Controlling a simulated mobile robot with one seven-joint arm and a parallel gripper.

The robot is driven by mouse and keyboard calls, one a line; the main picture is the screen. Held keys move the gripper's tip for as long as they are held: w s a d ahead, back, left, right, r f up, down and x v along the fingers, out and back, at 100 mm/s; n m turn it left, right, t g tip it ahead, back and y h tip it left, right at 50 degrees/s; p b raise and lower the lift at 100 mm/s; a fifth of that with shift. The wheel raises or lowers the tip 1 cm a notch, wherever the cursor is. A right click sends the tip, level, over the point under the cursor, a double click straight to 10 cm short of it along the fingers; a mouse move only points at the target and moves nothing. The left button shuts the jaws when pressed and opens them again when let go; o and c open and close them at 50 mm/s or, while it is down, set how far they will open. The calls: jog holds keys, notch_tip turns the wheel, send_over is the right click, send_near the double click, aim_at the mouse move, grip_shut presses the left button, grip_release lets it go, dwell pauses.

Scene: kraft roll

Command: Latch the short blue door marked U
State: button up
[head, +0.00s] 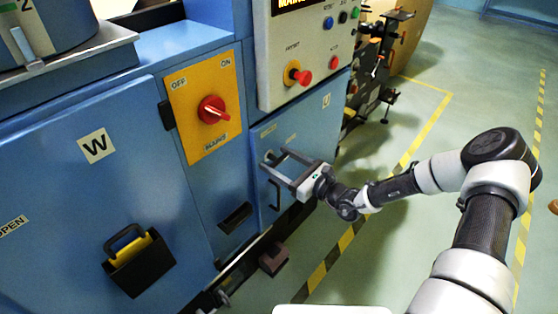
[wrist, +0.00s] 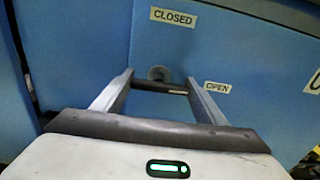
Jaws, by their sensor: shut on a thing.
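The short blue door marked U (head: 312,128) is on the machine's right part, below the control panel, and looks flush with the front. In the wrist view the door face (wrist: 250,55) bears a CLOSED label (wrist: 172,16) above and an OPEN label (wrist: 217,87) at lower right. A latch with a round grey hub (wrist: 158,73) and a dark bar (wrist: 162,88) sits between them. My gripper (head: 276,157) reaches the door from the right. In the wrist view its fingers (wrist: 160,80) are shut on the latch bar, which lies across between them, near OPEN.
A black pull handle (head: 274,195) is on the door below my gripper. A yellow panel with a red rotary switch (head: 213,109) is to the left, beside the larger door marked W (head: 95,146). A control panel (head: 305,60) juts out above. Open floor lies to the right.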

jog(key=n+p, duration=0.2)
jog(key=n, duration=0.1)
jog(key=shift+r+n, duration=0.15)
jog(key=shift+n, duration=0.15)
jog(key=n+p, duration=0.1)
jog(key=n, duration=0.9)
jog(key=shift+p, duration=0.3)
jog(key=shift+n, duration=1.9)
jog(key=o, duration=1.1)
jog(key=shift+c, duration=0.2)
